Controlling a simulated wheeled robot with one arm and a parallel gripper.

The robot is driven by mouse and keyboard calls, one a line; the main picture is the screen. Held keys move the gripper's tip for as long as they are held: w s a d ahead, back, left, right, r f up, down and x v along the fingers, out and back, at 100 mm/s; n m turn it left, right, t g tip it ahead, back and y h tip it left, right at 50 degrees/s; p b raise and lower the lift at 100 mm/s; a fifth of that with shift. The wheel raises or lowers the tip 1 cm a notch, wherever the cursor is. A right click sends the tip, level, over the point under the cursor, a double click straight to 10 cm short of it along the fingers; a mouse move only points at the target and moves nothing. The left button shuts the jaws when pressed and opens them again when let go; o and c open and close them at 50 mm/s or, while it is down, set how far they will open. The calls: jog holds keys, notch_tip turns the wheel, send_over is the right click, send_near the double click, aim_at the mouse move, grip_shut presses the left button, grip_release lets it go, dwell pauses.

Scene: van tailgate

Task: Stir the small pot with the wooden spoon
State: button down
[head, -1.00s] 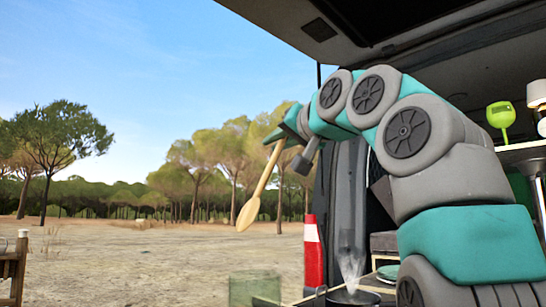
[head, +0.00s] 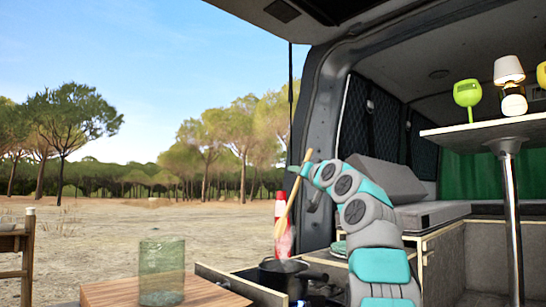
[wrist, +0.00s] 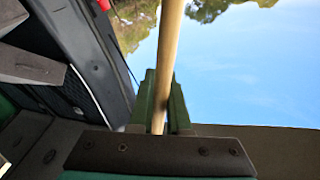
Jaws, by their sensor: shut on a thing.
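The wooden spoon (head: 284,218) is in my gripper (head: 305,169), held by its handle, with its bowl end hanging down. In the wrist view the pale handle (wrist: 168,60) runs up between the two green fingers of my gripper (wrist: 161,105), which are shut on it. The small dark pot (head: 281,277) stands low at the tailgate, below the spoon, with pale steam rising from it. The spoon's bowl appears above the pot in the head view; the gap in depth is hard to judge. The pot's inside is mostly hidden.
A greenish glass jar (head: 162,270) stands on a wooden board (head: 215,294) left of the pot. A red and white cone (head: 281,207) is behind the spoon. The van's side frame (head: 313,130) is close behind my arm.

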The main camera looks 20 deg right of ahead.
jog(key=shift+d+f+b, duration=1.7)
jog(key=shift+d+f, duration=0.75)
jog(key=shift+f, duration=0.55)
jog(key=a+f+b, duration=0.3)
jog(key=f+b, duration=0.4)
jog(key=b, duration=0.2)
jog(key=shift+w+a+f, duration=0.2)
jog(key=shift+f, duration=0.1)
